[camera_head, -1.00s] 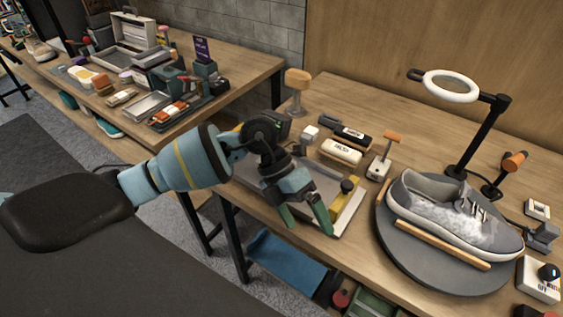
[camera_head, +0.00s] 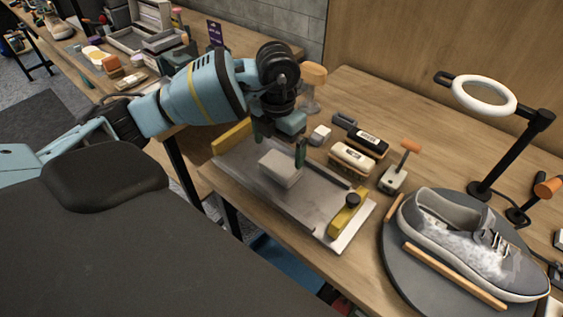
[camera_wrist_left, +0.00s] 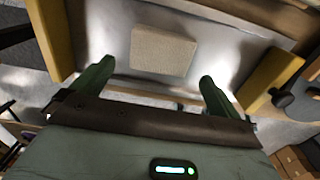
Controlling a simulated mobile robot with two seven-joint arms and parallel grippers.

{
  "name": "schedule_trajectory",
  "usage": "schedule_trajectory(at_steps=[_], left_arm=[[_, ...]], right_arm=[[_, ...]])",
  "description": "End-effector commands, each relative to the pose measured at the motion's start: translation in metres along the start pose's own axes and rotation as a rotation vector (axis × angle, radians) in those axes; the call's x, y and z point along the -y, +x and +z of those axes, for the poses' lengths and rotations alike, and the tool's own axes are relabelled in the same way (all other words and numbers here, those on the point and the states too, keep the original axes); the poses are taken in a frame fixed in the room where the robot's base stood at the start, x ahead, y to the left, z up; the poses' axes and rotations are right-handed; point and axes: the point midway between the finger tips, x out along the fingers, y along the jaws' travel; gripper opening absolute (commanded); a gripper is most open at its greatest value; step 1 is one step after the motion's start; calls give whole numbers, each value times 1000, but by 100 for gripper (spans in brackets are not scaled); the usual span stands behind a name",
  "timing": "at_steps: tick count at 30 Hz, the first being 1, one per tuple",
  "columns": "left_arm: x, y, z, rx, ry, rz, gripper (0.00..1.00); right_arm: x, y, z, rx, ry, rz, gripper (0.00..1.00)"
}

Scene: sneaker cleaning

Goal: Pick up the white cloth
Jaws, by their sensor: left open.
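The white cloth (camera_head: 279,170) looks like a pale folded block lying on a grey metal tray (camera_head: 310,207) with yellow end clamps. It also shows in the left wrist view (camera_wrist_left: 163,50), ahead of and between the fingertips. My left gripper (camera_head: 279,143) is open above the cloth, its green fingers pointing down toward it. In the left wrist view the gripper (camera_wrist_left: 155,74) has nothing between its fingers. My right gripper is in neither view.
A white brush (camera_head: 352,158) and a black brush (camera_head: 367,142) lie behind the tray. A grey sneaker (camera_head: 470,250) stands on a round turntable at right, near a ring lamp (camera_head: 484,95). A wooden-topped stand (camera_head: 313,75) is close behind my gripper.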

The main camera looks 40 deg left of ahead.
Motion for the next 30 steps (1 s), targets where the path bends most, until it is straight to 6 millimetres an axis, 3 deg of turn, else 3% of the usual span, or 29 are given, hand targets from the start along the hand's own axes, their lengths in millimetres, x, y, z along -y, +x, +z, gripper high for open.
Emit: schedule_trajectory(at_steps=[7, 18, 26, 30], left_arm=[[1, 10, 1, 0, 0, -1, 100], [3, 54, 4, 1, 0, -2, 100], [3, 56, 5, 2, 0, -1, 100], [3, 56, 5, 2, 1, -1, 84]], right_arm=[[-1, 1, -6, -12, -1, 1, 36], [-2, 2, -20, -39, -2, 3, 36], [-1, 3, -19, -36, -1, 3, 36], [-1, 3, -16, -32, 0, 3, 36]])
